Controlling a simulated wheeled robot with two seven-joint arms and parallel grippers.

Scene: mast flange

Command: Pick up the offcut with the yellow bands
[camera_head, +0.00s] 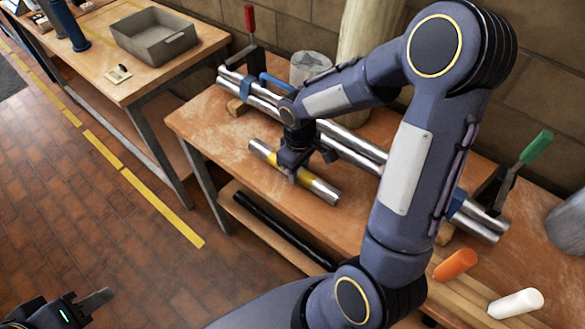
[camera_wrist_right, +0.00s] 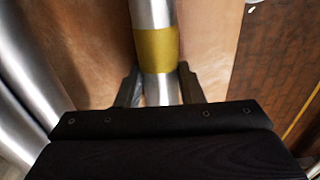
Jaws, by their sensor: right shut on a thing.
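The offcut with the yellow bands (camera_head: 322,189) is a short silver metal tube over the front part of the workbench. Yellow shows on both sides of my right gripper (camera_head: 294,173) in the head view. In the right wrist view the tube (camera_wrist_right: 157,45) runs up the picture with one yellow band, and the fingers of my right gripper (camera_wrist_right: 160,91) close on its bare metal from both sides. I cannot tell whether the tube touches the bench top. My left gripper (camera_head: 88,305) is low at the left corner, away from the bench; its finger gap is unclear.
Long silver pipes (camera_head: 350,150) lie along the workbench (camera_head: 205,122) behind the offcut, with red-handled (camera_head: 250,22) and green-handled (camera_head: 530,150) clamps. Orange (camera_head: 455,264) and white (camera_head: 516,303) cylinders lie at the right front. A grey tray (camera_head: 155,38) sits on another table. The floor at left is clear.

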